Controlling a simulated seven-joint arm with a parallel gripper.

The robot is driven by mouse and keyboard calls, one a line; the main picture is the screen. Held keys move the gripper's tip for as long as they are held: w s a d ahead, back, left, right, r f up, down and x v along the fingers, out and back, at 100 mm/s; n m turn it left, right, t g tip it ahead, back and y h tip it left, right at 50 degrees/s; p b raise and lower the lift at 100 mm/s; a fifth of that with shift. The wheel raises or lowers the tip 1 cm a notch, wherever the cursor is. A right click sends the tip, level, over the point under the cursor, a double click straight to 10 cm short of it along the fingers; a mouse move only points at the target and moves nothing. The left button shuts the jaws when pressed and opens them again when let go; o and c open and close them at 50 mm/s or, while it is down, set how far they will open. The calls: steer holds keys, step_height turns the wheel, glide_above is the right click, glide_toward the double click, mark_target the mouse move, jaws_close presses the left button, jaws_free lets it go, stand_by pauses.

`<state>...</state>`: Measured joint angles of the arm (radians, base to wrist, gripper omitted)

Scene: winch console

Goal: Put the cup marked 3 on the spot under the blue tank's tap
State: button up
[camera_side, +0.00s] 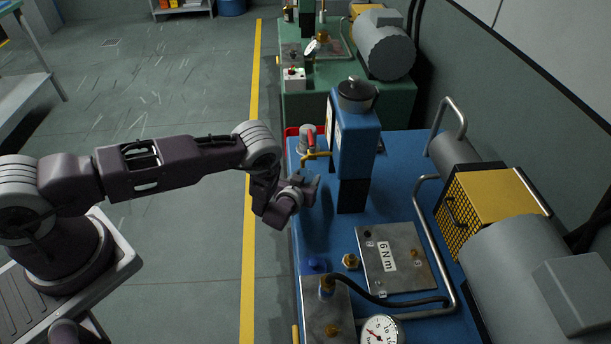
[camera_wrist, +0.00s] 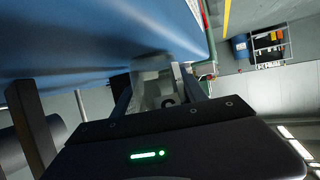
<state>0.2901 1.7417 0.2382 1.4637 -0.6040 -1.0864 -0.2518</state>
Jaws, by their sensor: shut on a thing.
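The blue tank (camera_side: 356,140) stands on the blue console, with a dark lid on top. My gripper (camera_side: 304,188) is low at the console's left edge, in front of and below the tap. In the wrist view my gripper (camera_wrist: 160,92) is shut on a pale grey cup (camera_wrist: 150,82). A dark mark shows on the cup, but I cannot read it. In the side view the held cup is hidden or too small to make out. The spot under the tap cannot be made out.
A metal plate (camera_side: 398,262), a brass fitting (camera_side: 350,261), a hose and a gauge (camera_side: 381,330) occupy the front. A bent pipe rail (camera_side: 436,240) runs at the right.

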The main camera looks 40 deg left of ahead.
steer(key=o, duration=1.3)
steer(key=shift+f, duration=0.1)
steer(key=v, duration=1.2)
